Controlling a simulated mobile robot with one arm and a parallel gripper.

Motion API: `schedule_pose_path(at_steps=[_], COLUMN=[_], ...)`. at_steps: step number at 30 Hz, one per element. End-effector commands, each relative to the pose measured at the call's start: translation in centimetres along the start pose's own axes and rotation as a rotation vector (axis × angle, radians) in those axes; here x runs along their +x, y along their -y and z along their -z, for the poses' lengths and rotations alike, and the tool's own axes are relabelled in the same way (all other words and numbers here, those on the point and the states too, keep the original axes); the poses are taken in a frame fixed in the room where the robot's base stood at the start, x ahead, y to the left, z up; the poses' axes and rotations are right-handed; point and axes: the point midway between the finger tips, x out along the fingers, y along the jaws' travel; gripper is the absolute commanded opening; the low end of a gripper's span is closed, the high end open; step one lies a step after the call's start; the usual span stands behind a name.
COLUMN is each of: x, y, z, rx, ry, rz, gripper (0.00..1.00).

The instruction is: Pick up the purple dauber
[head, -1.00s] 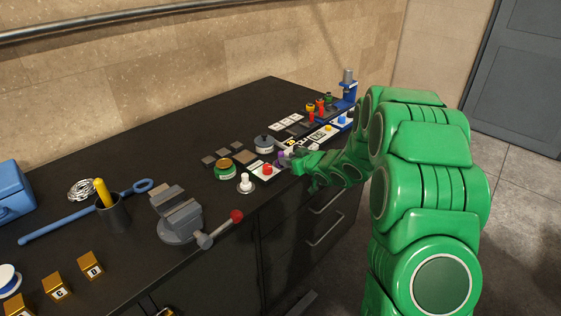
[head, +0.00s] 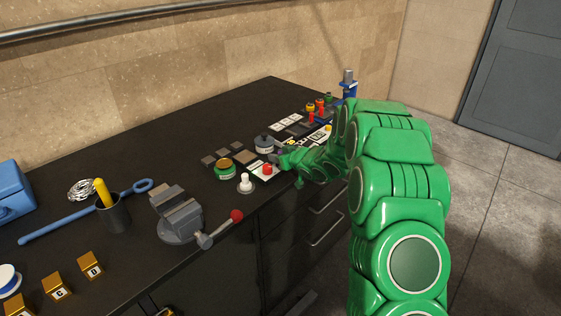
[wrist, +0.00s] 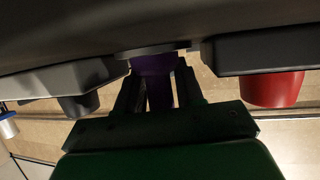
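The purple dauber (wrist: 156,68) shows in the wrist view, between the two dark fingers of my gripper (wrist: 160,88). Light gaps show on both sides of its narrower part, so the fingers look open around it. Its far end meets a dark surface at the top of the picture. In the head view my green gripper (head: 288,157) is low at the bench's front edge, just right of the red dauber (head: 267,169), and hides the purple dauber.
In the wrist view a red dauber (wrist: 272,90) and a grey one (wrist: 80,104) flank my fingers closely. On the bench (head: 150,135) stand a white dauber (head: 246,183), a green jar (head: 224,170), a dark round tin (head: 264,144) and a vise (head: 178,215). The back middle is clear.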

Motion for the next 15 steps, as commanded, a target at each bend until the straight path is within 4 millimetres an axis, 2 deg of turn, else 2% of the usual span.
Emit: schedule_pose_path(at_steps=[7,14,15], x=[0.12,0.10,0.10], y=[-0.01,-0.01,0.00], z=[-0.05,-0.07,-0.08], rx=[0.001,0.000,0.001], ry=[0.001,0.001,0.002], rz=[0.000,0.000,0.000], gripper=[0.35,0.00,0.00])
